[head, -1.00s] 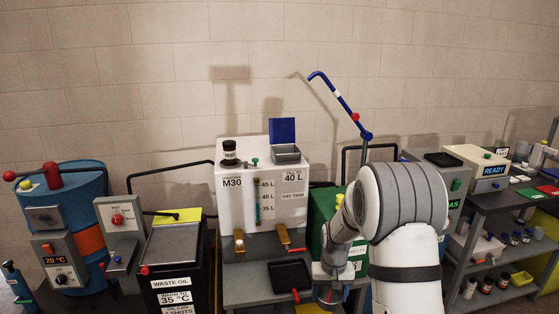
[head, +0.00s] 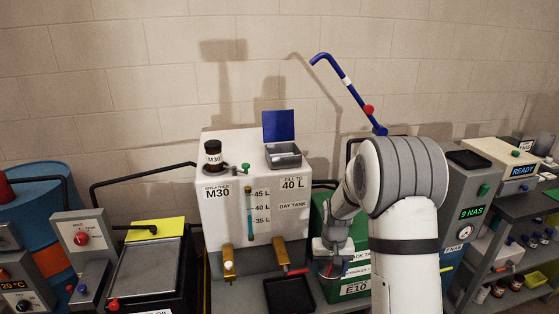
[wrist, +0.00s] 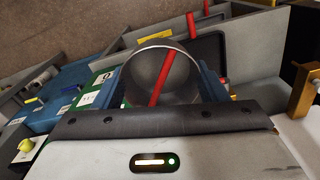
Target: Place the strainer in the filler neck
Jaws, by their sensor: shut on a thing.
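The strainer (wrist: 147,72) is a grey round cup with a bright rim, in the wrist view. My gripper (wrist: 160,88) is shut on it, with a blue finger on each side. A red bar crosses the cup; I cannot tell if it belongs to it. In the head view my gripper (head: 331,268) hangs low, right of the white day tank (head: 220,205), in front of a green container; the strainer is hard to make out there. On the tank's top right, a grey square opening (head: 284,160), apparently the filler neck, has its blue lid (head: 279,126) raised.
A breather jar (head: 213,155) stands on the tank's top left. A blue crank-shaped bar (head: 345,90) rises behind my arm. A grey analyser (head: 470,200) stands at right.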

